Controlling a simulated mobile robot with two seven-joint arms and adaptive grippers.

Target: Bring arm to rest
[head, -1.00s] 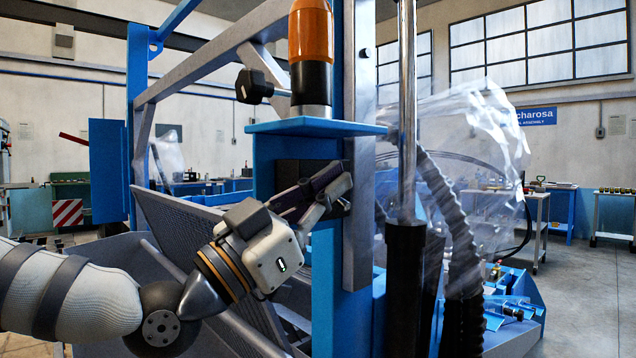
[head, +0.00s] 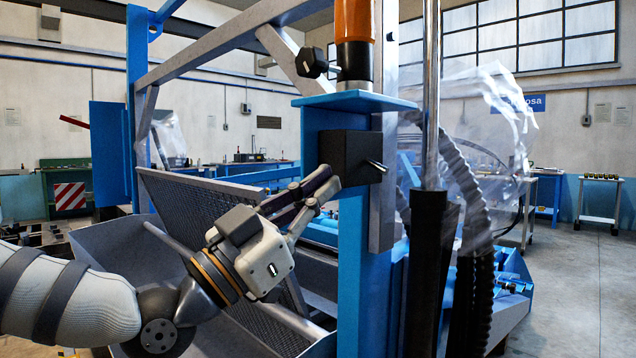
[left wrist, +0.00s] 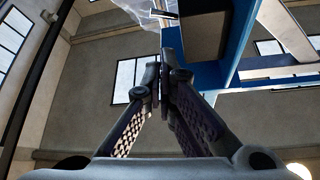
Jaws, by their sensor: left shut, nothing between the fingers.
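My left gripper (head: 328,184) is shut and empty, with its fingers together and pointing up and right. In the head view its tips appear just left of and below a black switch box (head: 345,156) on the blue post (head: 362,250). A small metal toggle lever (head: 377,166) sticks out of the box's right side. In the left wrist view the closed fingertips (left wrist: 164,62) have nothing between them, and the box (left wrist: 203,32) and its lever (left wrist: 164,14) lie beyond them. I cannot tell the exact gap to the box. My right gripper is not in view.
A perforated sieve panel (head: 205,215) and a grey trough (head: 105,245) lie behind my left arm. A chrome rod in a black sleeve (head: 428,265), a ribbed hose (head: 480,200) and clear plastic sheeting (head: 500,130) stand to the right. Open floor (head: 585,280) shows at far right.

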